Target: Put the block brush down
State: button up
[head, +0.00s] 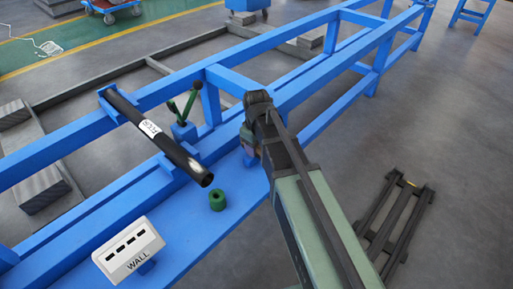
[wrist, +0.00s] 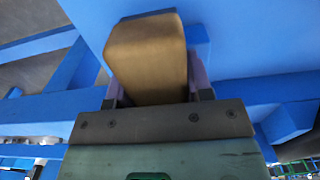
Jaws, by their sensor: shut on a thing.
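The block brush (wrist: 147,58) is a tan-brown rounded block that fills the middle of the wrist view. My gripper (wrist: 155,88) is shut on it, with a finger on each side. A blue surface lies behind the brush; I cannot tell whether the brush touches it. In the head view my gripper (head: 250,150) is at the blue bench, right of the black tube, and the brush is mostly hidden by my wrist.
A black tube (head: 150,130) with a white label rests on blue supports at the left. A green ring (head: 217,200) stands on the blue bench (head: 185,235). A white box marked WALL (head: 128,250) is at the front left. A green forked part (head: 184,108) stands behind.

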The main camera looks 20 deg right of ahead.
jog(key=o, duration=0.9)
jog(key=shift+f, duration=0.1)
notch_tip(320, 180, up, 13)
jog(key=p, duration=1.2)
jog(key=shift+f+p, duration=0.2)
jog(key=shift+p, duration=0.15)
jog(key=s+m, duration=0.6)
jog(key=s, duration=0.8)
jog(key=r+p, duration=1.6)
jog(key=shift+w+r, duration=0.15)
jog(key=shift+w, duration=0.15)
